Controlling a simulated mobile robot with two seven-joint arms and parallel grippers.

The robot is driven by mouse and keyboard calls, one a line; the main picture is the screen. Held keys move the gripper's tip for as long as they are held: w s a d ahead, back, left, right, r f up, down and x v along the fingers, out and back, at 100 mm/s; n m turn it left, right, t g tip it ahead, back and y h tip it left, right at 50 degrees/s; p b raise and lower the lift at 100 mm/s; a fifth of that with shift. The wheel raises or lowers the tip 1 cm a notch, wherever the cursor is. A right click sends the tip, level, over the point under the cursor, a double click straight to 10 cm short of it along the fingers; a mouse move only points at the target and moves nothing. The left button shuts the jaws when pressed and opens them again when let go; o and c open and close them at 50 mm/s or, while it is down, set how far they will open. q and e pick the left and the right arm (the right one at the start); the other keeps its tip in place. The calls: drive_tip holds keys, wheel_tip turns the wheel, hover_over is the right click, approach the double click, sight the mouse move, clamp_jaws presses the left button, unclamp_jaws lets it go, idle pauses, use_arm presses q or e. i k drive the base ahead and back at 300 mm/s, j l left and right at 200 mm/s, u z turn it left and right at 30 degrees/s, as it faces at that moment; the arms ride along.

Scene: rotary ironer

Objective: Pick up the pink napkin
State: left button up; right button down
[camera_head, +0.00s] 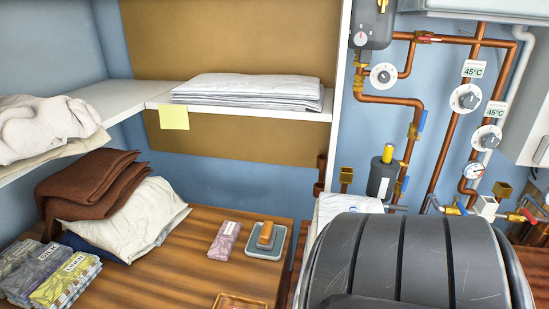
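A small folded mauve-pink cloth bundle (224,240) with a pale label lies on the wooden tabletop (185,262), near its back right part. It is the only pinkish cloth in view, and nothing touches it. Neither of my grippers is in view.
A grey tray with an orange-brown block (266,240) sits just right of the bundle. Labelled folded cloths (66,281), brown cloth (88,185) and a cream cloth (133,222) lie left. White shelves (125,97) hang above. A large dark drum (425,260) fills the lower right.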

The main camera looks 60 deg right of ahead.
sight(221, 248)
drive_tip(key=z, duration=1.7)
drive_tip(key=k+j+u, duration=0.1)
drive_tip(key=k+u, duration=0.25)
drive_tip(key=k, duration=0.3)
drive_tip(key=u, duration=1.7)
drive_tip(key=l+u, duration=0.5)
drive_tip(key=k+l+u, duration=0.15)
drive_tip(key=l+u, duration=0.15)
drive_tip(key=u, duration=0.15)
drive_tip(key=i+l, duration=0.25)
drive_tip(key=k+j+z, duration=0.2)
drive_tip(key=k, duration=0.2)
drive_tip(key=z, duration=1.6)
